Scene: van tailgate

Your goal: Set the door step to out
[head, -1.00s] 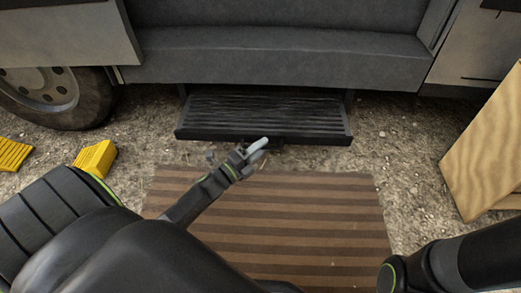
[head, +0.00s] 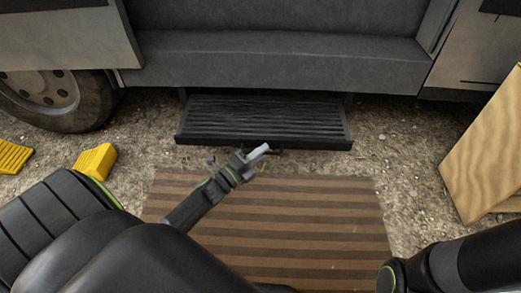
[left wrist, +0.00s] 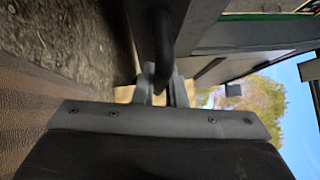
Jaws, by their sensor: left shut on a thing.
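The door step (head: 265,115) is a black ribbed tread that sticks out from under the van's grey sill, above the gravel. My left gripper (head: 258,151) is just in front of the step's front edge. In the left wrist view its fingers (left wrist: 161,75) are shut on a dark curved bar (left wrist: 162,35), which looks like the step's pull handle. In the head view the handle is mostly hidden by the gripper. My right gripper is out of view; only part of my right arm shows at the lower right.
A brown striped mat (head: 290,220) lies on the gravel in front of the step. Yellow wheel chocks (head: 95,160) lie at the left near the van's wheel (head: 50,98). A wooden panel (head: 485,150) stands at the right.

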